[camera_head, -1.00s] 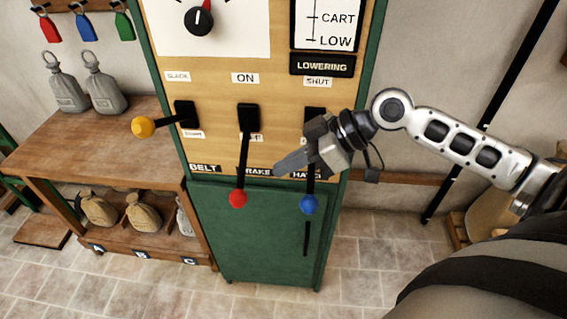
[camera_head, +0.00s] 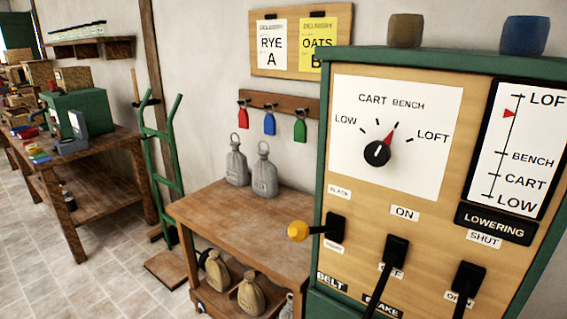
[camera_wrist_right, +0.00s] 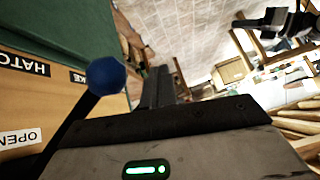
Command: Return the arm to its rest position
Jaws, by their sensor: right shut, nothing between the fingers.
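My right gripper (camera_wrist_right: 155,88) shows in the right wrist view, its dark fingers shut and empty. A lever's blue knob (camera_wrist_right: 106,75) is close to the left of the fingers, apparently apart from them. The right arm is not in the head view. In the head view the green-framed control panel (camera_head: 400,235) fills the right side. My left gripper is not seen.
A wooden bench (camera_head: 225,215) with grey weights (camera_head: 264,172) stands left of the panel, with sacks (camera_head: 250,293) below. A green hand truck (camera_head: 165,165) and a worktable (camera_head: 60,165) are farther left. Tiled floor (camera_head: 100,265) is open in front.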

